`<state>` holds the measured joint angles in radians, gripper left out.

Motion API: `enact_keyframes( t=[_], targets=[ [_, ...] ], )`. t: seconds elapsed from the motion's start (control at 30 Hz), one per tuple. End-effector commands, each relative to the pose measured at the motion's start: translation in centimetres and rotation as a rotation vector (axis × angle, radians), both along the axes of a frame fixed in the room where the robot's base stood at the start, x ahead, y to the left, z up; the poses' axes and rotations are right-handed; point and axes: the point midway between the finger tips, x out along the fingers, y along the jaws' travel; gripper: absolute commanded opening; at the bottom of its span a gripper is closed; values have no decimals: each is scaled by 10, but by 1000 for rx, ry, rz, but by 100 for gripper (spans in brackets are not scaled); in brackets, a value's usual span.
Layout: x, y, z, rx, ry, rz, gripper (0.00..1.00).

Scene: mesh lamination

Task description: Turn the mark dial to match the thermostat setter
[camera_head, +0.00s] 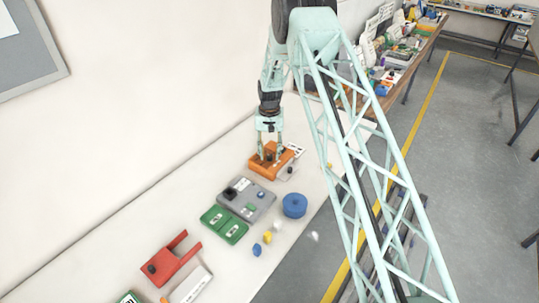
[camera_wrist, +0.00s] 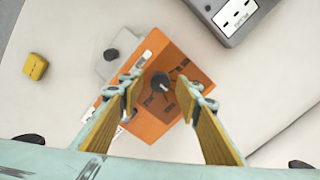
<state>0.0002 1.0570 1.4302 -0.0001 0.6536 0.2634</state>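An orange box (camera_wrist: 178,62) with a round black dial (camera_wrist: 160,82) on its top is in the middle of the wrist view. Dark marks show on the box around the dial. The orange box (camera_head: 260,167) also shows on the bench in the head view. My gripper (camera_wrist: 159,94) is open above the box, one finger on either side of the dial; I cannot tell whether they touch it. A light grey block (camera_wrist: 106,66) with a black knob (camera_wrist: 111,55) lies beside the orange box. I cannot tell which part is the thermostat setter.
A grey device (camera_head: 260,198), green boards (camera_head: 224,225), a blue round container (camera_head: 294,205) and a red fork-shaped piece (camera_head: 170,262) lie along the bench. A small yellow block (camera_wrist: 36,67) is near the grey block. The wall runs along the bench's back.

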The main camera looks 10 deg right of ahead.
Motion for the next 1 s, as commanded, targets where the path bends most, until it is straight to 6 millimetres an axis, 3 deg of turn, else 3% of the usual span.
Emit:
enact_keyframes(
  t=[0.47,0.73,1.0],
  targets=[
    [0,0,-6,0,1,0,32],
    [0,0,-6,0,1,0,7],
    [0,0,-6,0,0,11,7]
  ],
)
